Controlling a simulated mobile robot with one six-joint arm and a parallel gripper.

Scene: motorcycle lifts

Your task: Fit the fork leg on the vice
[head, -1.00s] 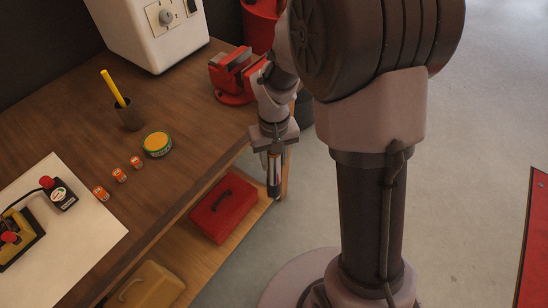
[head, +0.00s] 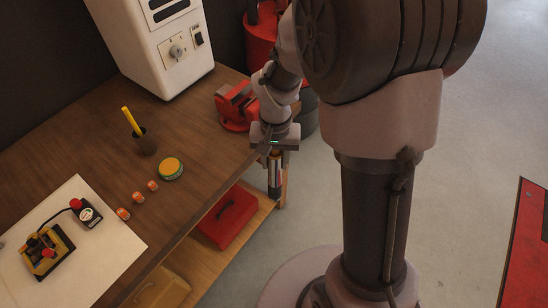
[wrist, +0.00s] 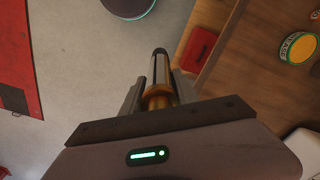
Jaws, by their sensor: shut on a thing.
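My gripper (head: 275,152) is shut on the fork leg (head: 275,178), which hangs down from it beside the bench's front edge. In the wrist view the fork leg (wrist: 159,82) shows a gold collar and a silver tube with a dark end, between the two fingers of my gripper (wrist: 158,93). The red vice (head: 236,106) stands on the bench's far right corner, behind and left of my gripper, apart from the fork leg. My arm hides part of the vice's right side.
A red toolbox (head: 228,217) sits on the lower shelf.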

